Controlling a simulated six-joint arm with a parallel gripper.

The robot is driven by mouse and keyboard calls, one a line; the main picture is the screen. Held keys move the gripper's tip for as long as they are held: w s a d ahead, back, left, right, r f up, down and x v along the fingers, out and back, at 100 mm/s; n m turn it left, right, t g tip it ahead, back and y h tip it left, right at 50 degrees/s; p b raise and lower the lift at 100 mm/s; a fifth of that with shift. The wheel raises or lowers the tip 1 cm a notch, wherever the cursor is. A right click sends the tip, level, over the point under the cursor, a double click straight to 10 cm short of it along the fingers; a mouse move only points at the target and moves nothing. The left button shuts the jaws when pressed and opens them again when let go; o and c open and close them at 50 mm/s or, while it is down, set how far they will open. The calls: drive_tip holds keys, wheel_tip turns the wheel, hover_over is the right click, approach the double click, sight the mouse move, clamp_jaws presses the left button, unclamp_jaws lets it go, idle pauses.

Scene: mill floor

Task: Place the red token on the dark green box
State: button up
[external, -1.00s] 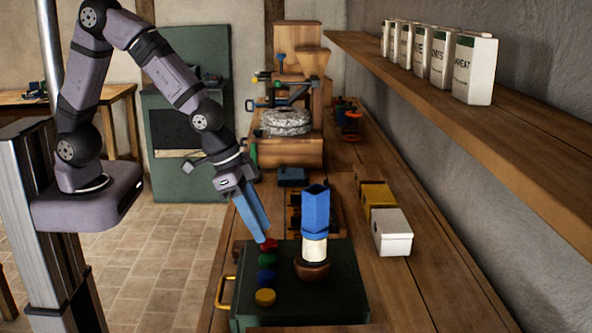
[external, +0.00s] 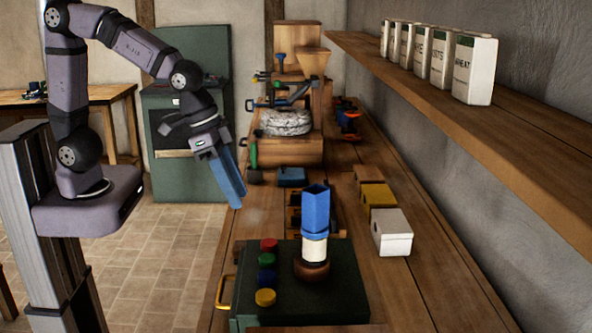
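The red token (external: 269,245) lies on top of the dark green box (external: 340,268), near its far left corner, in a row with other tokens. My gripper (external: 238,206) has blue fingers and hangs above and to the left of the red token, clear of it. The fingers are seen from the side, so the gap between them cannot be made out. No token shows at the fingertips.
Green (external: 267,261), blue (external: 266,278) and yellow (external: 265,297) tokens are lined up nearer than the red one. A blue and white grinder (external: 315,215) stands upright on the box. White (external: 392,238) and yellow (external: 378,196) boxes stand to the right.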

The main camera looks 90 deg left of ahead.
drive_tip(key=s+a+f+g, duration=0.2)
drive_tip(key=s+a+f, duration=0.1)
drive_tip(key=s, duration=0.4)
drive_tip(key=s+a+f+n+g, duration=0.1)
drive_tip(key=s+a+f+g, duration=0.1)
drive_tip(key=s+f, duration=0.3)
drive_tip(key=s+a, duration=0.1)
drive_tip(key=s, duration=0.2)
drive_tip(key=shift+a+f, duration=0.2)
drive_tip(key=shift+f, duration=0.1)
